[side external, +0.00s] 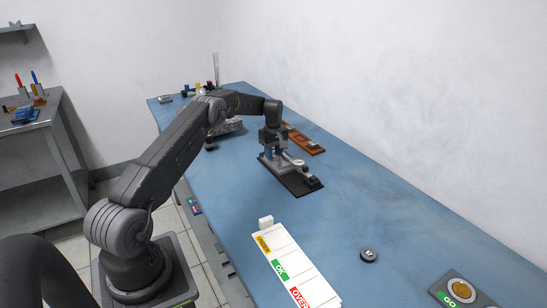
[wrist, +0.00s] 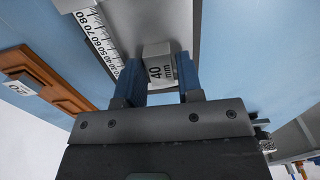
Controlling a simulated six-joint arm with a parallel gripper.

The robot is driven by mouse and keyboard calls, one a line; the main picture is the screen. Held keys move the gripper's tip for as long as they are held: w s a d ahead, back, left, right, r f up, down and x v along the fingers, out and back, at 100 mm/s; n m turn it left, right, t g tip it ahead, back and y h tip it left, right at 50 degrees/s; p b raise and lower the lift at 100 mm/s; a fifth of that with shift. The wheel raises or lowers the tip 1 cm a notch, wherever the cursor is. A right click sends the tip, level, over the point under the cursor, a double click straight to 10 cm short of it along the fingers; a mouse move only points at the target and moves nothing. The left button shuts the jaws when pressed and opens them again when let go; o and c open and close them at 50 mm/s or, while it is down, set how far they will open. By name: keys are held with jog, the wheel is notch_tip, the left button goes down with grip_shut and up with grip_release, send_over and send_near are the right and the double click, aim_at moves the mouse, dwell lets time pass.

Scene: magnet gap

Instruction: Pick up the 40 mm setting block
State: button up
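The 40 mm setting block (wrist: 159,66) is a light grey block marked "40 mm", seen in the wrist view between the two blue fingers of my gripper (wrist: 158,82). The fingers flank it closely on left and right. I cannot tell whether both press on it or a slim gap is left. In the side view my gripper (side external: 271,147) points down over the far part of the bench, by a grey fixture on a dark base plate (side external: 306,187). The block cannot be made out there.
A scale with numbers (wrist: 98,38) lies left of the block. A brown wooden rack (side external: 305,142) stands beyond the fixture, with a "20" piece (wrist: 20,88). A white labelled strip (side external: 310,268), a dark puck (side external: 368,255) and a GO button (side external: 461,290) are nearer. Bench between is clear.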

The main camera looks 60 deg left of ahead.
jog(key=c, duration=0.5)
jog(key=shift+r, duration=2.55)
